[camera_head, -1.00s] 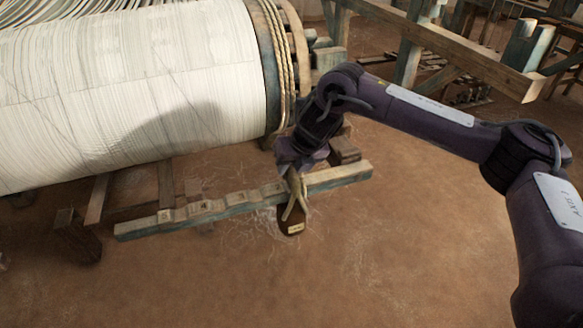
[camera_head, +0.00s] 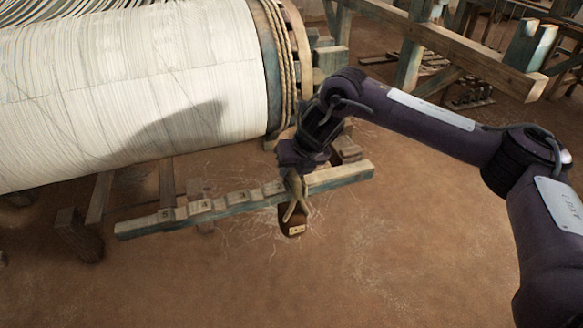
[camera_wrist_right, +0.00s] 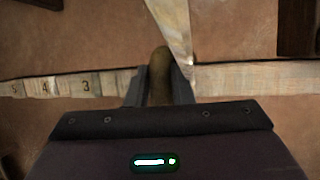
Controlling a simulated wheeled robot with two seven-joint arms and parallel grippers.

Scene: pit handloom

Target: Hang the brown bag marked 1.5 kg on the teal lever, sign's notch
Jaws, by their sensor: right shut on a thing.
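My right gripper (camera_head: 297,172) is shut on the upper strap of a brown bag (camera_head: 293,228), at the lever's middle. The bag hangs below the gripper, in front of the lever's near side, with a small pale label too small to read. The teal, worn wooden lever (camera_head: 340,177) runs from lower left to upper right, with raised numbered blocks on its left half. In the right wrist view, the strap (camera_wrist_right: 159,65) stands between the fingers (camera_wrist_right: 160,88) over the lever (camera_wrist_right: 250,78); 5, 4 and 3 show left of them. I cannot tell whether the strap rests on the lever. My left gripper is out of view.
A large roll of white warp (camera_head: 120,85) with rope round its right end stands just behind the lever. Dark wooden blocks (camera_head: 78,235) stand at the left. The floor in front is clear.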

